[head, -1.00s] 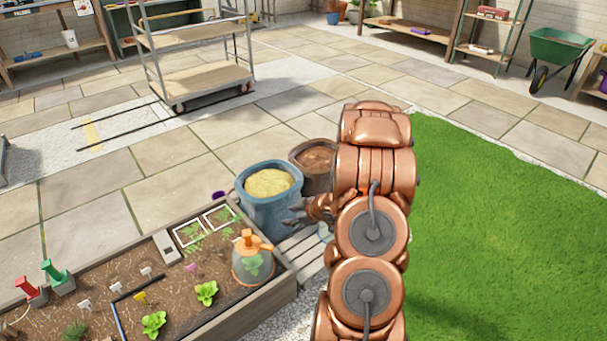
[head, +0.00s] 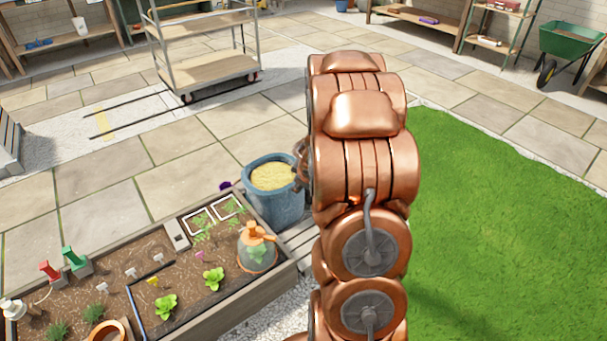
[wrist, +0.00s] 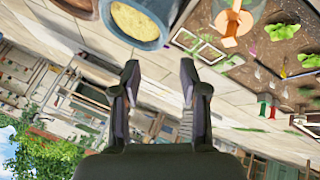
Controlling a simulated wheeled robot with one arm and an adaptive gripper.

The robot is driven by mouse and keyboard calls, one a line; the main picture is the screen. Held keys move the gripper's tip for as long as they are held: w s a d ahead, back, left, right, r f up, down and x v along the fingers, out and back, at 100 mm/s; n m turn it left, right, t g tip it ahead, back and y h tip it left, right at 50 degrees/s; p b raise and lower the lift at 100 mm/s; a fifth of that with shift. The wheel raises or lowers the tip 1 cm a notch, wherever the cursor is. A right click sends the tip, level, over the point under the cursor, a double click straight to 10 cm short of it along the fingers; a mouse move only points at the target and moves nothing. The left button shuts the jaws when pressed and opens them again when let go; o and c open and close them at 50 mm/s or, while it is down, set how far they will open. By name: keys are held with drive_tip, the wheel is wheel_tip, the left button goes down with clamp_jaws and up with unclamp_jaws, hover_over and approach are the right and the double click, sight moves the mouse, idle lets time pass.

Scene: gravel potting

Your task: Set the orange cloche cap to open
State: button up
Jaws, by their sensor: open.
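The cloche (head: 257,254) is a clear dome with an orange cap (head: 257,231) on top and an orange rim, standing over a green plant at the right end of the raised bed. The cap's exact setting is too small to tell. In the wrist view the orange cap (wrist: 232,25) shows near the top, right of centre, with the picture turned over. My gripper (wrist: 158,80) is open and empty, its two dark fingers apart, with the cloche beyond and to the right of them.
A blue sack of yellow grain (head: 273,200) stands behind the cloche. Open paving lies behind; grass (head: 480,200) lies right.

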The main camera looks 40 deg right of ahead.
drive_tip(key=shift+w+p+v, duration=0.2)
drive_tip(key=shift+p+v, duration=0.1)
drive_tip(key=shift+v, duration=0.85)
drive_tip(key=shift+d+r, duration=0.1)
drive_tip(key=shift+r, duration=0.05)
